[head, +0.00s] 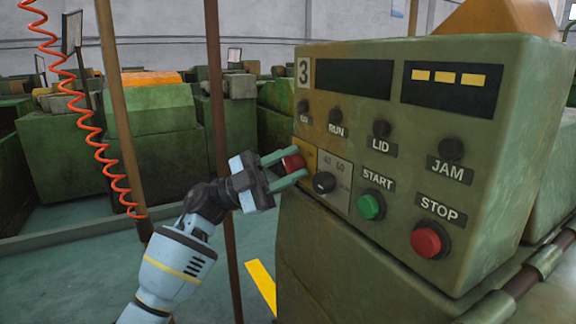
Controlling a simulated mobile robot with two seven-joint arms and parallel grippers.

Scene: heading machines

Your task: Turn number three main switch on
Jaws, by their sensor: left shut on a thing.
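A green control box marked 3 (345,120) fills the right of the head view. A red main switch knob (293,163) sits on a yellow plate (306,157) at the panel's lower left. My left gripper (287,169) comes in from the left, with its two green fingers closed around the red knob, one above and one below. The knob's base and markings are partly hidden by the fingers. My right gripper is not in view.
To the right are a black selector dial (324,182), a green START button (370,206) and a red STOP button (429,240). Brown vertical poles (122,110) and a coiled orange hose (85,105) stand left. Green machines (165,135) fill the back.

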